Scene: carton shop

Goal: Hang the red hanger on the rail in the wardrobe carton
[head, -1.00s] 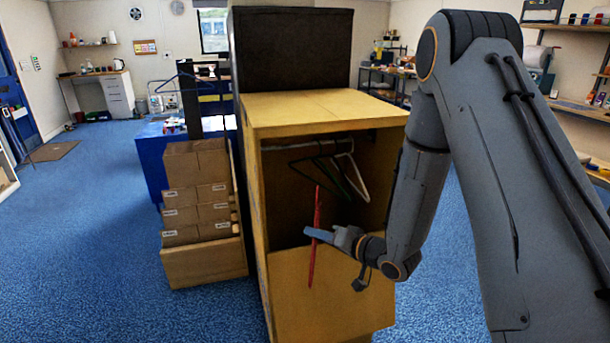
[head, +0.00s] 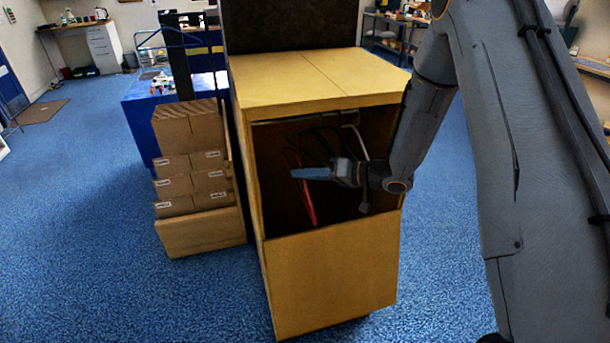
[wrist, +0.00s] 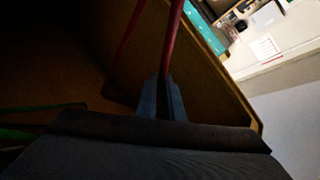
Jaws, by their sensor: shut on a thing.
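The red hanger (head: 308,198) is inside the upper opening of the wardrobe carton (head: 330,262), seen tilted, near the opening's left half. My gripper (head: 312,173) is at the opening and shut on the red hanger. In the wrist view a red bar of the hanger (wrist: 172,38) rises from between my fingers (wrist: 165,98), and a second red bar runs to its left. The rail is mostly in shadow under the carton's top, and I cannot tell whether the hanger's hook touches it. Other hangers, dark and pale, hang at the right of the opening, partly behind my gripper.
The carton's tan front panel closes its lower half. Stacked brown cartons (head: 190,160) stand left of it, with a blue table (head: 140,128) behind them. A dark box (head: 290,24) rises behind the wardrobe carton. The blue floor in front is clear.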

